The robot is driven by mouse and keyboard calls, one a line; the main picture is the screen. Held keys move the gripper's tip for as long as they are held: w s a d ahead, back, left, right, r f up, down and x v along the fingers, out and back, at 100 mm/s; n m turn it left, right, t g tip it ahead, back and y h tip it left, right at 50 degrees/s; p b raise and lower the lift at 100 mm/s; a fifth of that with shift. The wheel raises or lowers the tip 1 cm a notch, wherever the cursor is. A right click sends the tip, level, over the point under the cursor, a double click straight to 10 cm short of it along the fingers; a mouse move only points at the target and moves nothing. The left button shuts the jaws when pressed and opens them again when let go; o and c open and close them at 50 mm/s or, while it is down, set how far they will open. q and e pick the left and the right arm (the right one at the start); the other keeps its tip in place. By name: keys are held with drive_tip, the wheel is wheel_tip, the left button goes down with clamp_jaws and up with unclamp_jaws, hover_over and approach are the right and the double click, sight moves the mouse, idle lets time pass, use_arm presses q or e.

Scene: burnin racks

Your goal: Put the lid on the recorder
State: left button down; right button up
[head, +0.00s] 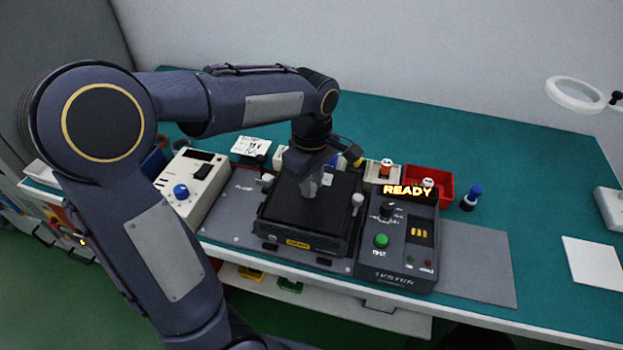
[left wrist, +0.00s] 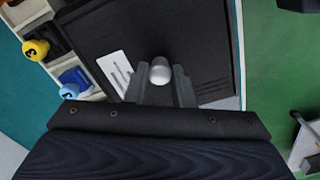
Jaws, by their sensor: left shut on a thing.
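The recorder (head: 300,242) is a black box with a yellow label on its front, on a grey mat in the middle of the bench. A flat black lid (head: 290,208) lies over its top; it fills much of the left wrist view (left wrist: 195,35). My left gripper (head: 313,184) points down above the lid. In the left wrist view its fingers (left wrist: 160,82) are shut on the lid's rounded grey knob (left wrist: 160,69). I cannot tell whether the lid is fully seated or slightly raised. My right gripper is not in view.
A dark tester (head: 398,245) with a lit READY sign stands right of the recorder. A light lever (head: 357,201) stands between them. A white box with a blue knob (head: 181,191) is at left. A red bin (head: 445,182) is behind. The bench's right side is mostly clear.

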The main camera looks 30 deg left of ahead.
use_arm(q)
drive_tip(key=shift+f, duration=0.15)
idle(0.5)
drive_tip(key=c, duration=1.2)
unclamp_jaws()
drive_tip(key=shift+o, duration=0.2)
drive_tip(key=shift+r+p, duration=2.25)
drive_tip(key=shift+r, duration=0.25)
drive_tip(key=shift+r, duration=0.1)
wheel_tip(320, 180, up, 4)
drive_tip(key=p, duration=0.3)
drive_tip(key=shift+p, duration=0.3)
